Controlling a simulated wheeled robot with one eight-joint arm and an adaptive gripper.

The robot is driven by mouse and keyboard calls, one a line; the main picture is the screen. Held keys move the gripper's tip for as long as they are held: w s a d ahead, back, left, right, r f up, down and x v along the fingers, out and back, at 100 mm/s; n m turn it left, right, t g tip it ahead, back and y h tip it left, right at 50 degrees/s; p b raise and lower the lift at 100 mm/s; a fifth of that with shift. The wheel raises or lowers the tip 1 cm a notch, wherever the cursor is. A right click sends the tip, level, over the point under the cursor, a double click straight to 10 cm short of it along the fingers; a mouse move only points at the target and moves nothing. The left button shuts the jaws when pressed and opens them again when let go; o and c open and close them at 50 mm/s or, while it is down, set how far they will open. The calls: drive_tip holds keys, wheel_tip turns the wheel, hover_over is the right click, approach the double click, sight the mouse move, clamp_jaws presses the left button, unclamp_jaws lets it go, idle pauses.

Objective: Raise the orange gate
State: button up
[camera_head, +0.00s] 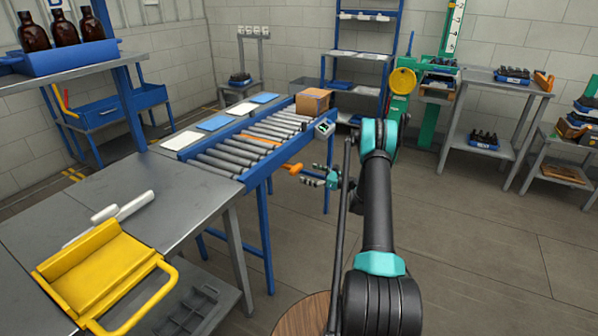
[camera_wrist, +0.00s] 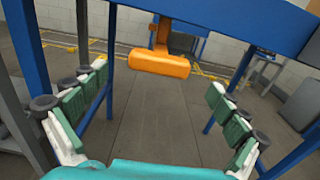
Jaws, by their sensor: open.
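An orange handle (camera_head: 292,168) sticks out from the near side of the blue roller conveyor's frame. An orange bar (camera_head: 260,139), which looks like the gate, lies across the rollers in line with it. In the wrist view the orange handle (camera_wrist: 160,64) is a horizontal grip on a stem below the blue rail (camera_wrist: 210,22). My gripper (camera_head: 307,176) is open and empty, just to the right of the handle. In the wrist view my gripper's fingers (camera_wrist: 157,80) stand wide apart on either side, with the handle ahead between them and not touched.
The roller conveyor (camera_head: 225,172) carries a cardboard box (camera_head: 312,101) at its far end. A grey table (camera_head: 100,205) with a yellow tray (camera_head: 100,272) stands at the near left. Blue conveyor legs (camera_wrist: 102,60) flank the handle.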

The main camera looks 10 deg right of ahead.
sight(299, 170)
drive_tip(key=shift+x, duration=2.7)
drive_tip(key=shift+c, duration=0.4)
drive_tip(key=c, duration=1.6)
drive_tip(key=shift+r, duration=2.35)
drive_tip(key=o, duration=1.7)
drive_tip(key=v, duration=1.2)
